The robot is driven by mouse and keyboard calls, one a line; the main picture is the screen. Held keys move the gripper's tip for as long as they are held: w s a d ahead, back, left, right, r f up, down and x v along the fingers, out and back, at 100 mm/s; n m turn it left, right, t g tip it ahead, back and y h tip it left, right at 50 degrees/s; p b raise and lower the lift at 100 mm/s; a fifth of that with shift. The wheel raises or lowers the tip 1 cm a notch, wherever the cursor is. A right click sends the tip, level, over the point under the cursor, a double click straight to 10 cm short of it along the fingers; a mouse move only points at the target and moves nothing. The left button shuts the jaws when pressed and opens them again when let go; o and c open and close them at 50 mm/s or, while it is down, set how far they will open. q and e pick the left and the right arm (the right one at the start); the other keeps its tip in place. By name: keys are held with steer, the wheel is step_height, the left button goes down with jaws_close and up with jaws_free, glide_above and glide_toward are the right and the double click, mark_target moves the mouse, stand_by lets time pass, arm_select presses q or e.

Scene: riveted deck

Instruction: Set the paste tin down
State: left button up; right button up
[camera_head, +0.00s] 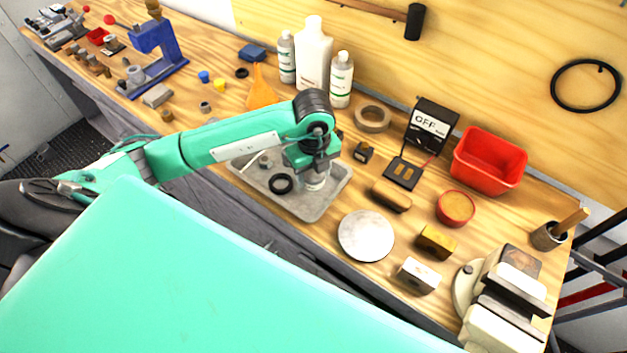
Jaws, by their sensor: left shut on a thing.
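My left arm reaches in from the left, and my left gripper (314,166) points down over the grey metal tray (302,208). It is shut on a small pale round tin, the paste tin (317,184), which shows just below the fingers. The gripper hides the tin's upper part. The tin is over the right part of the tray; I cannot tell whether it touches the tray floor. A black ring (280,184) lies in the tray, left of the tin. My right gripper is not in view.
White bottles (313,58) stand behind the arm. A tape roll (373,118), a small black block (363,152), a brown brush (391,196) and a pale round disc (366,236) are right of the tray. A red bin (488,162) and vice (502,300) are farther right.

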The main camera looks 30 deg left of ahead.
mark_target(314, 194)
arm_select(q)
steer(key=shift+f, duration=0.65)
step_height(314, 194, down, 4)
steer(key=shift+r+p, duration=0.25)
steer(key=shift+p, duration=0.25)
steer(key=shift+f, duration=0.2)
steer(key=shift+f, duration=0.1)
steer(key=shift+f, duration=0.15)
steer(key=o, duration=1)
steer(key=shift+o, duration=0.2)
